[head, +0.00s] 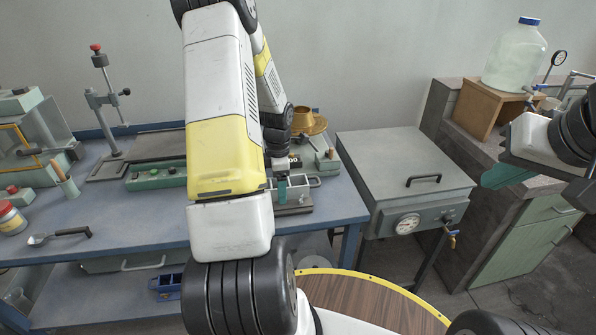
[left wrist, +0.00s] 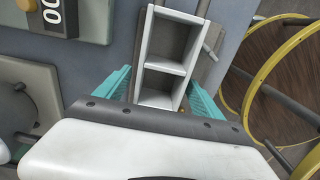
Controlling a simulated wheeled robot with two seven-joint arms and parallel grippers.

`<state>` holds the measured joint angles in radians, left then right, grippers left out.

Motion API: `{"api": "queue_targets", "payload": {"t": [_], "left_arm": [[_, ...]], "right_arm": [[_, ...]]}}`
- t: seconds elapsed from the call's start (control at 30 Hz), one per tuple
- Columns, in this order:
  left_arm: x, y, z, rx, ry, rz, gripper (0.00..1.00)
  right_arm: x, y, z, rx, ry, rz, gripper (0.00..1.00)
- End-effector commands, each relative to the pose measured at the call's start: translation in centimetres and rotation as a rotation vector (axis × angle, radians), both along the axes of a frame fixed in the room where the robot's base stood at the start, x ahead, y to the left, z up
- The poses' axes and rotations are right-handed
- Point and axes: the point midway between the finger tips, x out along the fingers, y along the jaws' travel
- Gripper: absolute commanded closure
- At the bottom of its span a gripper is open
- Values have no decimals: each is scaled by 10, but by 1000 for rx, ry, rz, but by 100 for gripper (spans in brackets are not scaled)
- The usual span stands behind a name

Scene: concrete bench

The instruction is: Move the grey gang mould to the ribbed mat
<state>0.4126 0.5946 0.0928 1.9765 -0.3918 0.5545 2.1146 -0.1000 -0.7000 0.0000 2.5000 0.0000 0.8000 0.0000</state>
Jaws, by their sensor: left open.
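The grey gang mould (left wrist: 172,42) is a light grey open box with square compartments, and a rod handle shows beside it. In the head view the mould (head: 300,184) sits near the front right of the blue bench, partly hidden by my left arm. My left gripper (left wrist: 160,84) is open, with one teal finger on each side of the mould's near end; I cannot tell whether they touch it. In the head view the left gripper (head: 282,190) is mostly hidden. My right gripper (head: 508,175) hangs at the far right, away from the bench. I cannot make out the ribbed mat.
My left arm hides the bench's middle.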

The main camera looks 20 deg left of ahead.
Motion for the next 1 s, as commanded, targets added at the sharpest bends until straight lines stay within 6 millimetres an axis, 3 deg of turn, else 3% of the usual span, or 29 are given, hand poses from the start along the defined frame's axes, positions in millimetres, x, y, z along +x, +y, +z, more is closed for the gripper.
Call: {"api": "queue_targets", "payload": {"t": [0.17, 0.5, 0.77, 0.87, 1.0], "left_arm": [[1, 1, 21, 4, -5, -1, 22], [1, 0, 93, 2, -5, 0, 22], [0, -1, 122, 1, -5, -10, 22], [-3, -9, 140, 5, -29, -91, 22], [-21, -40, 191, 24, -113, -396, 22]], "right_arm": [[0, 0, 0, 0, 0, 0, 100], [0, 0, 0, 0, 0, 0, 100], [0, 0, 0, 0, 0, 0, 100], [0, 0, 0, 0, 0, 0, 100], [0, 0, 0, 0, 0, 0, 100]]}}
